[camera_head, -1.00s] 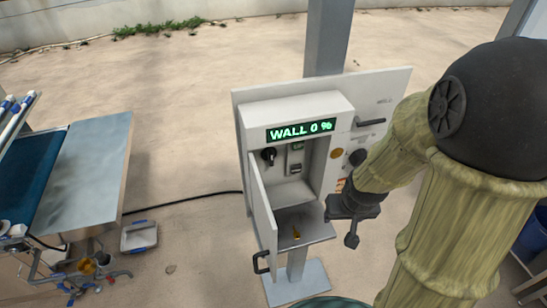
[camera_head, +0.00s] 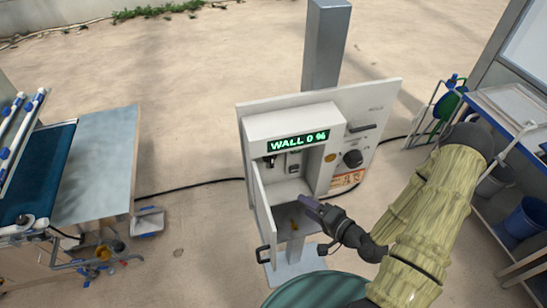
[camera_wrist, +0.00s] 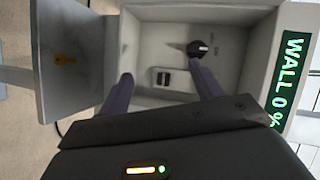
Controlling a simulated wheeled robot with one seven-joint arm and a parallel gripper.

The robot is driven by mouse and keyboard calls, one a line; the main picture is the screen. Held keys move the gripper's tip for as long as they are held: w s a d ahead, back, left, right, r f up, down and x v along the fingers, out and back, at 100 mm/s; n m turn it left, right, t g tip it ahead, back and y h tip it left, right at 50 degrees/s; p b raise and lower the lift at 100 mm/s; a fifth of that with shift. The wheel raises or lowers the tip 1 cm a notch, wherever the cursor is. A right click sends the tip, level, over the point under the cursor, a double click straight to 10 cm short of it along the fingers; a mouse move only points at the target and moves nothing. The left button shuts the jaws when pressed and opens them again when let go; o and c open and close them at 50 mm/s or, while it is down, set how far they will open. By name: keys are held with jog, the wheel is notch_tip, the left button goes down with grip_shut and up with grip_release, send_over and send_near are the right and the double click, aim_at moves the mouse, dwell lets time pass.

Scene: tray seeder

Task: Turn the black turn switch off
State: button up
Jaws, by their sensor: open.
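A black turn switch (camera_wrist: 200,48) sits on the back wall inside the open control box (camera_head: 250,128), with small markings beside it that I cannot read. In the head view the inner switch (camera_head: 269,161) is small and partly shaded. A larger black round knob (camera_head: 352,158) is on the panel face to the right, outside the box. My gripper (camera_head: 306,202) is in front of the box opening, with its fingers toward the inside. In the wrist view my gripper (camera_wrist: 164,83) is open and empty; one finger tip overlaps the edge of the switch. I cannot tell whether they touch.
The box door (camera_head: 264,215) stands open at the left. A small rocker-like switch (camera_wrist: 163,78) is beside the turn switch. A green display (camera_head: 298,141) reads WALL 0 %. A panel handle (camera_head: 362,128) is at the right.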

notch_tip(320, 180, up, 4)
jog(key=m+t, duration=0.1)
jog(key=m+t+p, duration=0.1)
jog(key=m+t, duration=0.1)
jog(key=shift+s+d+m+y, duration=0.15)
jog(key=shift+m+y, duration=0.15)
jog(key=b, duration=1)
send_near(271, 160)
jog(key=w+f, duration=0.2)
jog(key=shift+a+f, duration=0.25)
jog(key=shift+f, duration=0.1)
jog(key=w+a+b, duration=0.1)
jog(key=b, duration=0.1)
jog(key=shift+b, duration=0.4)
jog(key=shift+b, duration=0.4)
